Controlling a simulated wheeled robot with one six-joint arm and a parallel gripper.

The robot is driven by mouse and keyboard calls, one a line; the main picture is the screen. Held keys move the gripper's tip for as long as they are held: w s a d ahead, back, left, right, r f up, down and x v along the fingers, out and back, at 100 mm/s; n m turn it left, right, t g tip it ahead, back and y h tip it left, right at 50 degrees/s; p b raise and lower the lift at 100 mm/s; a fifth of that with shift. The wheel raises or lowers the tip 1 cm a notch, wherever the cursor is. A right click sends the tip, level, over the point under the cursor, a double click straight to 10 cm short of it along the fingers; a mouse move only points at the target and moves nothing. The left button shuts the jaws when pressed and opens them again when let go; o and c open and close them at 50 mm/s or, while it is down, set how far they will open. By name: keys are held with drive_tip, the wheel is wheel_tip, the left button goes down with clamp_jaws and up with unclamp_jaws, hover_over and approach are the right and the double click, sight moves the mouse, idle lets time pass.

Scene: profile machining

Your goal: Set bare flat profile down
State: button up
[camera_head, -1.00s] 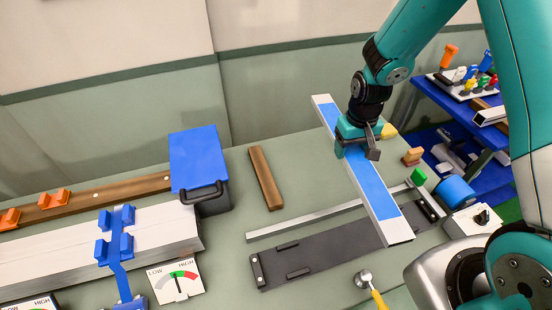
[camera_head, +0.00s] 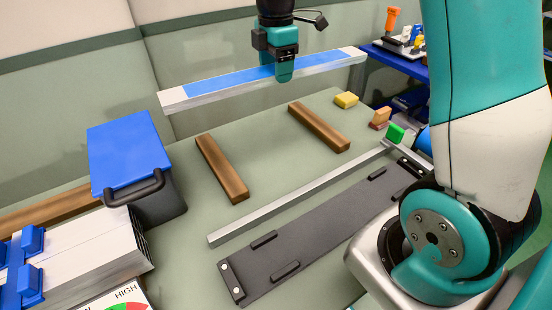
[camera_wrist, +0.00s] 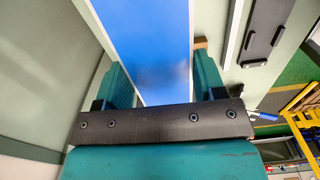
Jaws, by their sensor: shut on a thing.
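The flat profile (camera_head: 215,87) is a long silver bar with a blue top face and bare silver ends. In the head view it hangs level above the back of the table, running left to right. My gripper (camera_head: 283,72) is shut on it near its middle, from above. In the wrist view the blue face of the profile (camera_wrist: 165,45) lies between the two teal fingers (camera_wrist: 160,85). Two brown wooden bars (camera_head: 222,168) (camera_head: 318,127) lie on the table below and in front of the profile, apart from each other.
A dark fixture plate (camera_head: 320,232) with small black blocks lies in front of a thin silver rail (camera_head: 295,200). A blue-lidded box (camera_head: 130,155) stands at left. Yellow (camera_head: 346,100), wooden and green blocks (camera_head: 396,133) sit at right. Table between the wooden bars is clear.

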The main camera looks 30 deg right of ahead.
drive_tip(key=shift+f, duration=0.15)
drive_tip(key=shift+n, duration=0.3)
wheel_tip(320, 180, down, 19)
drive_tip(key=shift+f+p, duration=0.2)
drive_tip(key=shift+p, duration=0.1)
drive_tip(key=shift+f, duration=0.45)
drive_tip(key=o, duration=1.2)
